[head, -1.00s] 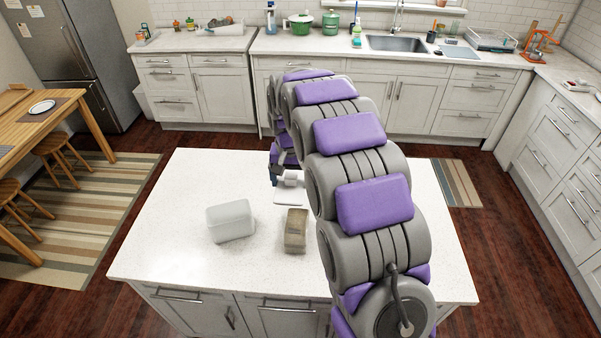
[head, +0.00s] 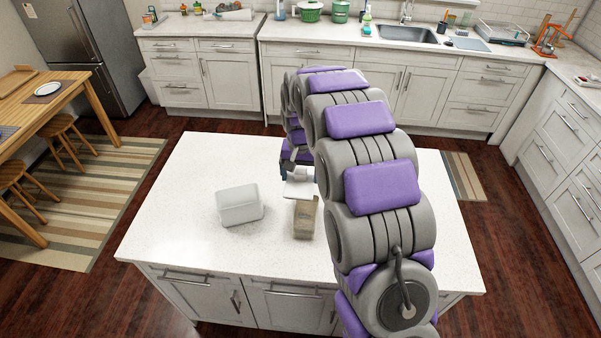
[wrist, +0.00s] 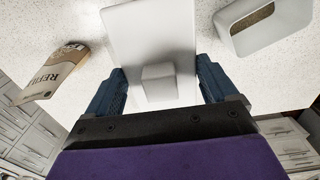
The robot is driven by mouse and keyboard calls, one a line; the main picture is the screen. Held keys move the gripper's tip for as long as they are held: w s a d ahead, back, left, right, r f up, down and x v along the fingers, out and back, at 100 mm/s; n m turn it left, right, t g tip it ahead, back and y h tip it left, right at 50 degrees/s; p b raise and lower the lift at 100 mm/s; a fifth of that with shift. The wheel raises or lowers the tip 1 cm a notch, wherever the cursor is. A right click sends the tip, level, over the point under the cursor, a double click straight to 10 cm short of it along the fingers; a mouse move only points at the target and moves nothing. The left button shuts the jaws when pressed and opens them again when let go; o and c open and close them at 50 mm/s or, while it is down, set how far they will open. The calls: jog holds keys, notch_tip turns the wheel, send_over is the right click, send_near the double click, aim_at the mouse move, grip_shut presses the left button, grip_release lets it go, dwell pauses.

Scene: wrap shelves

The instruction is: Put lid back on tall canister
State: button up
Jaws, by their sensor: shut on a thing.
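The white lid (wrist: 150,35) is a flat rectangle with a block-shaped knob (wrist: 158,82). My gripper (wrist: 160,80) is shut on the lid at its knob, with one blue finger on each side. In the head view the lid (head: 299,189) is at the end of my arm, overlapping the top of a brown bag. The gripper (head: 295,170) is partly hidden there by my arm. The white canister (head: 240,206) stands on the island, left of the lid. In the wrist view the canister (wrist: 238,42) is at the upper right, open, with brown contents showing inside.
A brown refill bag (head: 305,220) stands right of the canister, close to the lid; it also shows in the wrist view (wrist: 52,72). The island top (head: 180,220) is clear left of the canister. Counters and a sink (head: 408,34) lie farther back.

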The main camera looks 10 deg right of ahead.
aim_at(312, 176)
jog(key=shift+d, duration=2.85)
jog(key=shift+a, duration=2.2)
jog(key=shift+d, duration=0.95)
jog(key=shift+a+f, duration=0.15)
jog(key=shift+a, duration=0.4)
jog(key=shift+a+f, duration=0.15)
jog(key=shift+a, duration=0.4)
jog(key=shift+s+d+f, duration=0.15)
jog(key=shift+d, duration=0.25)
jog(key=shift+a+f, duration=0.1)
jog(key=shift+f, duration=0.1)
jog(key=shift+f, duration=0.15)
